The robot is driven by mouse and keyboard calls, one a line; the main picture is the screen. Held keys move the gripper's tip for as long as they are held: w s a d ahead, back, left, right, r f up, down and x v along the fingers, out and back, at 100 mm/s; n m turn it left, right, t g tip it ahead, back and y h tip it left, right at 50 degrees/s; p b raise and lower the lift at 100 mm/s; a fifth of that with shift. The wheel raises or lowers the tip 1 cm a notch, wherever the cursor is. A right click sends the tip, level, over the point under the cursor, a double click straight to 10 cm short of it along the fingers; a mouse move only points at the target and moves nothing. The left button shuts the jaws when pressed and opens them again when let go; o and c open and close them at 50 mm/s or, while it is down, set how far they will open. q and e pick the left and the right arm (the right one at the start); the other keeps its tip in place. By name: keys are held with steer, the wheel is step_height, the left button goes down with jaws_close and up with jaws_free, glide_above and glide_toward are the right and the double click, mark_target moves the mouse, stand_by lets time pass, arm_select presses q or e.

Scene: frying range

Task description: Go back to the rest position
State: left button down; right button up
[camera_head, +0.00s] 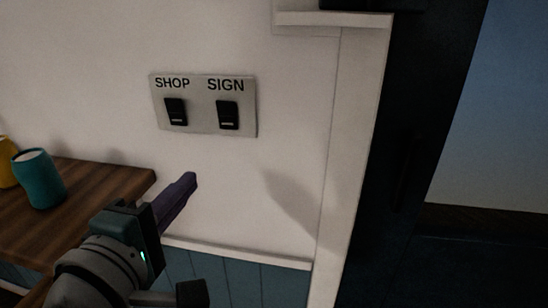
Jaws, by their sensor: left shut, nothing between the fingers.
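My left gripper (188,182) comes in from the lower left and points up and to the right. Its dark purple fingers are shut with nothing between them. It is in front of the white wall, below a grey switch plate (203,132) and apart from it in the picture. The plate carries two black rocker switches, one under the word SHOP (176,111) and one under the word SIGN (227,114). My right gripper is not in view.
A wooden counter (110,180) at the left bears a teal cup (39,179) and a yellow cup (7,162). Blue-green panelling (240,280) runs below the wall's white rail. At the right are a white door frame (350,150) and a dark doorway or door.

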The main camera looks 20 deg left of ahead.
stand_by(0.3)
arm_select(q)
steer(key=s+d+f+m+g+h+p, duration=0.1)
steer(key=s+d+m+g+h, duration=0.15)
steer(key=d+m, duration=0.35)
steer(key=s+d+f+m+g+h+p, duration=0.1)
steer(key=s+d+m+g+h, duration=0.2)
steer(key=m, duration=0.5)
steer(key=s+a+m+g+p, duration=0.1)
steer(key=s+a+m+g, duration=0.1)
steer(key=s+m+g, duration=0.75)
step_height(320, 180, up, 37)
steer(key=s+t+y+p, duration=0.1)
steer(key=s+t+p, duration=0.1)
steer(key=p, duration=3.6)
steer(key=shift+s+a+r+n, duration=0.15)
steer(key=shift+s+n, duration=0.25)
steer(key=shift+n, duration=0.05)
steer(key=shift+y, duration=0.25)
